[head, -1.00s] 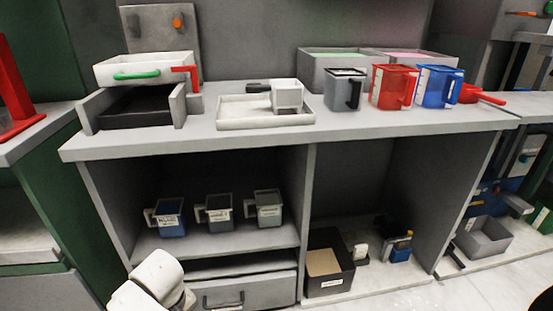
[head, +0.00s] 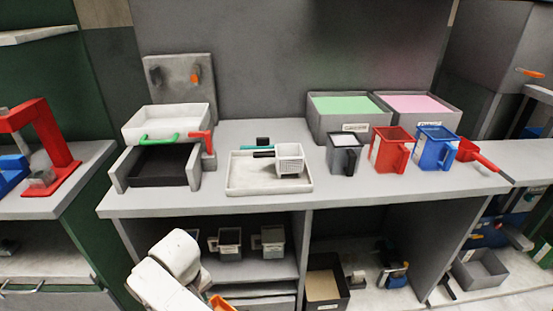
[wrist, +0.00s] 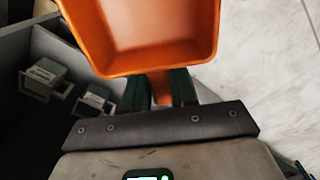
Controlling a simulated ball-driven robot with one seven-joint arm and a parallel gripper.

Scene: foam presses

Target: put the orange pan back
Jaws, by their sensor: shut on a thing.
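The orange pan (wrist: 145,40) fills the top middle of the wrist view, its hollow inside facing the camera. My gripper (wrist: 160,88), with dark green fingers, is shut on it at the pan's near side. The grip point itself is partly hidden under the pan's edge. In the head view only a small orange piece of the pan (head: 222,302) shows at the bottom edge, beside my white arm. The pan is held out in front of the bench, below its top.
The bench top (head: 225,200) holds a white tray (head: 240,186) with a small white basket (head: 290,158), a grey jug (head: 343,158), a red jug (head: 388,150), a blue jug (head: 432,150) and a red pan (head: 467,150). Green-filled (head: 345,104) and pink-filled bins (head: 420,103) stand behind. Grey jugs (head: 229,240) sit on the shelf below.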

